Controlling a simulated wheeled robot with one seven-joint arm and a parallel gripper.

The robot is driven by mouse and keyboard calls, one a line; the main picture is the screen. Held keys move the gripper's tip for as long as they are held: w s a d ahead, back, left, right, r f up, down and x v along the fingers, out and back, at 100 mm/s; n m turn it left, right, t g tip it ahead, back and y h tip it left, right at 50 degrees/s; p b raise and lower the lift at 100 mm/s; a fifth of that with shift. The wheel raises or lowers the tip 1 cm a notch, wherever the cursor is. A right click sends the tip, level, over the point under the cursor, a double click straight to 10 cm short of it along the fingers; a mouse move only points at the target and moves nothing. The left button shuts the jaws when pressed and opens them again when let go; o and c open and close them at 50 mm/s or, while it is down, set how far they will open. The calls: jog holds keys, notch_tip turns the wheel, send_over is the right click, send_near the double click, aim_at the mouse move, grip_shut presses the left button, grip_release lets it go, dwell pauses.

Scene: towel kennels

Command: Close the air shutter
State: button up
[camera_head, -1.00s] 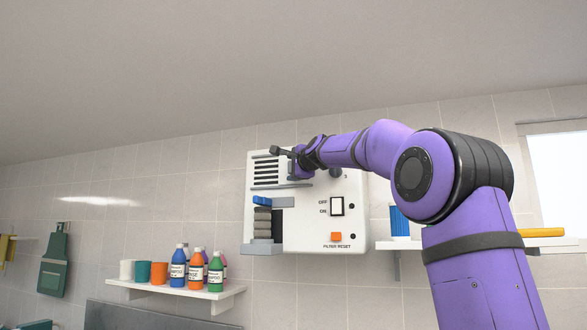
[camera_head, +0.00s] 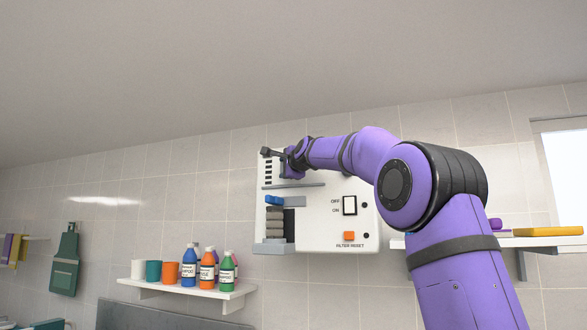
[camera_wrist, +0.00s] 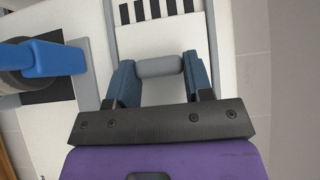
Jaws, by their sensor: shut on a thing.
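The air shutter is a white sliding plate (camera_wrist: 158,42) on the front of a white wall unit (camera_head: 317,226). Black vent slots show past its edge in the wrist view (camera_wrist: 150,10) and as short dark bars in the head view (camera_head: 268,172); the plate covers part of their length. My gripper (camera_wrist: 160,72) is shut on the grey knob (camera_wrist: 159,67) of the plate, one blue finger on each side. In the head view my gripper (camera_head: 284,166) is at the unit's upper left, and its fingertips and the knob are hard to make out.
A blue lever (camera_wrist: 42,58) sits close to the left of my gripper, above a stack of grey pads (camera_head: 274,224). The unit also has a switch (camera_head: 349,206) and an orange button (camera_head: 349,236). A bottle shelf (camera_head: 190,289) is lower left; another shelf (camera_head: 545,241) is right.

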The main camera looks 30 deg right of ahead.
aim_at(277, 168)
jog(key=shift+w+a, duration=1.05)
jog(key=shift+w, duration=0.2)
jog(key=shift+a, duration=0.1)
jog(key=o, duration=1.3)
jog(key=shift+w+a, duration=0.1)
jog(key=shift+w, duration=0.1)
jog(key=shift+s, duration=0.5)
jog(key=s, duration=0.6)
jog(key=s+a, duration=0.1)
jog(key=s, duration=0.2)
jog(key=shift+s+a, duration=0.1)
jog(key=shift+s, duration=0.3)
